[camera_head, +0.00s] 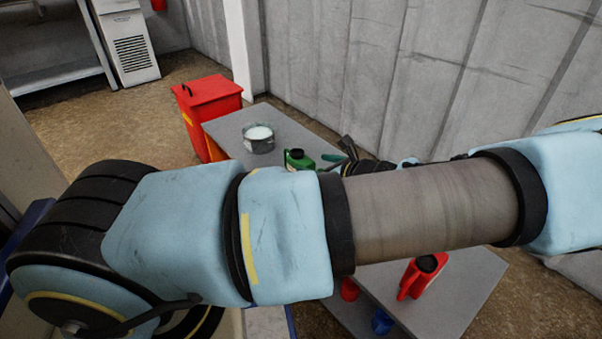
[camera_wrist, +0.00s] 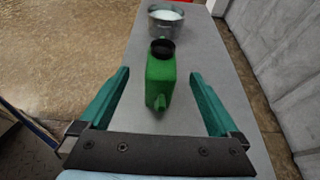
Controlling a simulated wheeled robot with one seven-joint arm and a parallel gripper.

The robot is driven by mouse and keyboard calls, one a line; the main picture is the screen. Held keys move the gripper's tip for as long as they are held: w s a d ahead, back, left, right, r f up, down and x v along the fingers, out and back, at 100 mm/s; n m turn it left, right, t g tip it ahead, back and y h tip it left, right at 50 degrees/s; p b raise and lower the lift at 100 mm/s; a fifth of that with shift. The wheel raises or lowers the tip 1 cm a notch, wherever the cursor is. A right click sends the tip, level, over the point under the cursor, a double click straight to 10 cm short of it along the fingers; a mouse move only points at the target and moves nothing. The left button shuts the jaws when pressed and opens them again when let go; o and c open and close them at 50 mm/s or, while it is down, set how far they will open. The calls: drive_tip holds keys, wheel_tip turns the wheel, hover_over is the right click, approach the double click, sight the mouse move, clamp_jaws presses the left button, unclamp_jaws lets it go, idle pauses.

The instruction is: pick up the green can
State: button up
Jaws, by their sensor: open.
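The green can (camera_wrist: 160,77) stands upright on the grey table (camera_wrist: 215,65), with a black cap on top and a short green spout toward me. In the head view the green can (camera_head: 297,160) shows only in part, just above my arm, which hides the rest. In the wrist view my gripper (camera_wrist: 161,78) is open, with one green finger on each side of the can and a gap on both sides. I cannot tell how far down the fingers reach beside it. In the head view the gripper is mostly hidden behind my arm.
A metal pot (camera_head: 258,138) with pale contents stands beyond the can; it also shows in the wrist view (camera_wrist: 166,18). A red bin (camera_head: 209,105) stands at the table's far end. A grey wall (camera_head: 400,75) runs along the right.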

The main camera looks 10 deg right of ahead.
sight(303, 159)
drive_tip(key=b+x, duration=0.1)
drive_tip(key=x, duration=0.4)
drive_tip(key=shift+w+d, duration=0.1)
drive_tip(key=shift+w, duration=0.1)
clamp_jaws()
idle(0.6)
